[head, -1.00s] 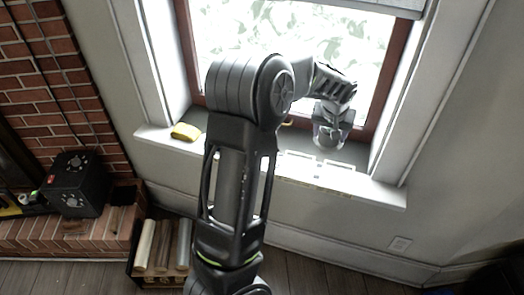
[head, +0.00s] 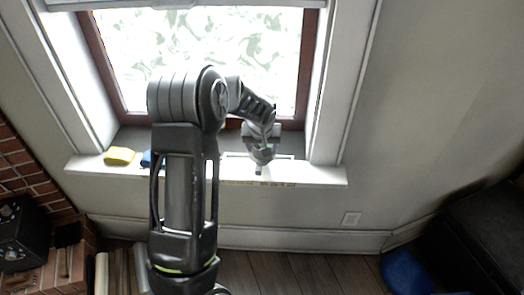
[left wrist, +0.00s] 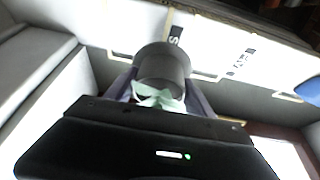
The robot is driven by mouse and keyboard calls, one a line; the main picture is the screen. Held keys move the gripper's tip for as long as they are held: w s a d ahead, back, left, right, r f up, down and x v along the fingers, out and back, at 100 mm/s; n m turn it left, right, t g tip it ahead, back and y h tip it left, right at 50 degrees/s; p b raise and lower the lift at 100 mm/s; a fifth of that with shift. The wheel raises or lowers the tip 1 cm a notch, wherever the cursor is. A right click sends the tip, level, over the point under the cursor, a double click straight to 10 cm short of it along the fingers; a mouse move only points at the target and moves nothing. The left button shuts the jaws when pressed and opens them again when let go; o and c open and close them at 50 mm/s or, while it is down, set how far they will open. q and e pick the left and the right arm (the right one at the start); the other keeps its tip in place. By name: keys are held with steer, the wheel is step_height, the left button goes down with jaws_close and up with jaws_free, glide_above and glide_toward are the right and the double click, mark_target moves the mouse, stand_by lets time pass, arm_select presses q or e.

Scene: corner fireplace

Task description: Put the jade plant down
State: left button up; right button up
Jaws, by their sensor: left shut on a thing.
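The jade plant shows in the left wrist view as a grey pot (left wrist: 165,66) with pale green leaves (left wrist: 158,98) on the camera side of it. My left gripper (left wrist: 160,88) is shut on it, with a finger at each side. In the head view my left gripper (head: 260,152) is over the right part of the white window sill (head: 310,173), and the plant is mostly hidden by it. Whether the pot touches the sill I cannot tell. My right gripper is not in view.
White outlined marks and dark labels (left wrist: 240,62) lie on the sill around the pot. A yellow thing (head: 119,155) and a blue one (head: 147,159) sit on the sill to the left. The window frame (head: 304,75) stands behind. The sill's right end is clear.

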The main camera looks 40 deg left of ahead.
arm_select(q)
steer(key=shift+f, duration=1.1)
steer(key=shift+f, duration=0.15)
steer(key=o, duration=1.6)
steer(key=shift+r, duration=0.35)
steer(key=v, duration=1.1)
steer(key=shift+s+r+b, duration=0.15)
steer(key=shift+r+b, duration=0.1)
steer(key=shift+b, duration=0.05)
